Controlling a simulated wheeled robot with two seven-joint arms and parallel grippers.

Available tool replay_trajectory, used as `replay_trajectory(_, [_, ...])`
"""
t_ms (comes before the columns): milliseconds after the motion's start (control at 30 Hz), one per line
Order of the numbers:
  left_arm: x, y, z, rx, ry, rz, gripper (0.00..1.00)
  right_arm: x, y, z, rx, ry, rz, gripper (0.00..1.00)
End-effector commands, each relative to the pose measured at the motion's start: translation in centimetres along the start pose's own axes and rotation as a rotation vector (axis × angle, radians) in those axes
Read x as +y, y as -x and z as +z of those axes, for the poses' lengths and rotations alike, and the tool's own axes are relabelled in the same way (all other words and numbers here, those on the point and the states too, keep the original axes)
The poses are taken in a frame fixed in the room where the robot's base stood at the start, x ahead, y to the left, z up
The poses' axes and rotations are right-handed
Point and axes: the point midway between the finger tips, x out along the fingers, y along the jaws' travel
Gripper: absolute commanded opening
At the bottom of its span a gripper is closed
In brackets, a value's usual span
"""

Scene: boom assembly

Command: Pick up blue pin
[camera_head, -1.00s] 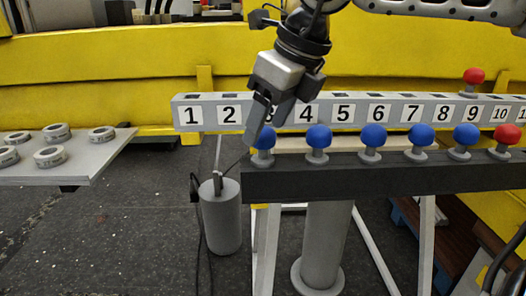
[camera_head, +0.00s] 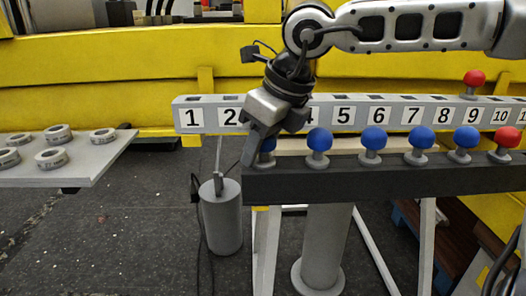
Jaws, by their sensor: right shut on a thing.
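Several blue pins with round heads and grey stems stand in a row on the dark rack (camera_head: 400,180). The leftmost blue pin (camera_head: 268,146) is mostly hidden behind my right gripper (camera_head: 255,155). That gripper points down and is shut on this pin, which still sits at the left end of the rack. The second blue pin (camera_head: 319,141) and the third blue pin (camera_head: 372,140) stand free to the right. My left gripper is not in view.
A grey numbered beam (camera_head: 215,128) runs behind the rack, with a red pin (camera_head: 473,79) near its 9. Another red pin (camera_head: 507,136) stands on the rack. A table (camera_head: 95,160) with several grey rings is at left. A grey cylinder (camera_head: 221,220) stands on the floor.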

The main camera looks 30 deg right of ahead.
Motion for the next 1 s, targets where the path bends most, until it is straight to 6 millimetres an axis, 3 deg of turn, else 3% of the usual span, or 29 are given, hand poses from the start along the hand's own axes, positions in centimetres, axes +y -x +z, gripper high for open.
replay_trajectory(167, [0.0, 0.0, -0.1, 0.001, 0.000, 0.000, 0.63, -0.1, 0.9, 0.5, -0.004, -0.001, -0.002, 0.07])
replay_trajectory(600, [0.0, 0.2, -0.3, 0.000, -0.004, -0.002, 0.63, 0.0, 8.2, 3.5, -0.003, 0.000, -0.003, 0.07])
replay_trajectory(1000, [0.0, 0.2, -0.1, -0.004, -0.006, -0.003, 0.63, 0.0, 9.3, 3.9, -0.001, 0.001, 0.000, 0.07])
